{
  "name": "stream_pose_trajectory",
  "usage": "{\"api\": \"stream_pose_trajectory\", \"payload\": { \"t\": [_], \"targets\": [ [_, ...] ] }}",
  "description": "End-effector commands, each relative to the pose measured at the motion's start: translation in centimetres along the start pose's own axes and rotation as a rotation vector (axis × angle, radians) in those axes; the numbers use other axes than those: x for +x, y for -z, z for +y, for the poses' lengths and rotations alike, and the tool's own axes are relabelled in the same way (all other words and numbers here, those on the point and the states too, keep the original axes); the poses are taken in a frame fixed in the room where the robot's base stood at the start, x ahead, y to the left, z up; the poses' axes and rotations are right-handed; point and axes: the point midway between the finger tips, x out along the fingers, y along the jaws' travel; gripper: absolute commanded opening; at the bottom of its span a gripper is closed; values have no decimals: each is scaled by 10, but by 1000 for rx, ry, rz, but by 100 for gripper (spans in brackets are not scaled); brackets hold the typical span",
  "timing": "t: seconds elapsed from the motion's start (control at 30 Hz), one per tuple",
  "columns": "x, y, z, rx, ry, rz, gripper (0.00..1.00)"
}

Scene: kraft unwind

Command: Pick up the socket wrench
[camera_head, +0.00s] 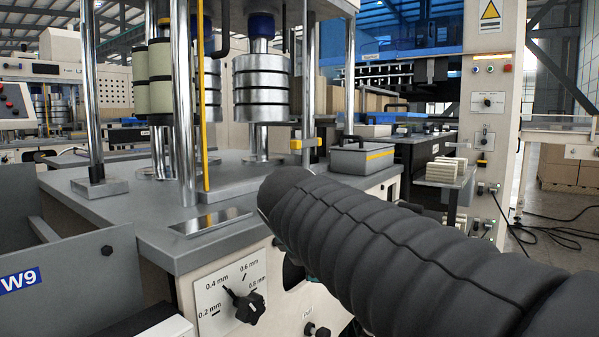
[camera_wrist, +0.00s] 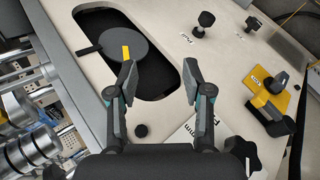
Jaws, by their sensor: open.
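I cannot make out a socket wrench for certain in either view. In the wrist view my gripper (camera_wrist: 158,82) is open and empty, its two dark fingers spread in front of a cream machine panel (camera_wrist: 215,75). Beyond the left finger, a dark rounded recess in the panel holds a grey disc (camera_wrist: 125,50) with a yellow strip and a short black bar at its left. In the head view my black-sleeved arm covers the lower right and hides the gripper.
The panel carries black knobs (camera_wrist: 206,19), a yellow fitting with black parts (camera_wrist: 268,98) and a thickness dial (camera_head: 243,305). On the grey machine top (camera_head: 130,215) lie a flat metal plate (camera_head: 211,222) and a grey lidded box (camera_head: 362,158). Chrome columns and stacked metal discs (camera_head: 262,90) stand behind.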

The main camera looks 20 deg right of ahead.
Motion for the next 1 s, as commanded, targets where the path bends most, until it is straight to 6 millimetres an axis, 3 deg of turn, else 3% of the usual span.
{"api": "stream_pose_trajectory", "payload": {
  "t": [0.03,0.3,0.4,0.5,0.63,0.77,1.0],
  "targets": [
    [0,8,35,-124,-52,-35,50],
    [-13,41,189,-743,-266,-323,50],
    [-23,55,236,-943,-312,-463,50],
    [-32,66,269,-1085,-332,-585,50],
    [-42,76,298,-1216,-336,-713,50],
    [-48,81,311,-1283,-331,-787,50],
    [-27,83,290,-1303,-327,-807,50]
  ]
}}
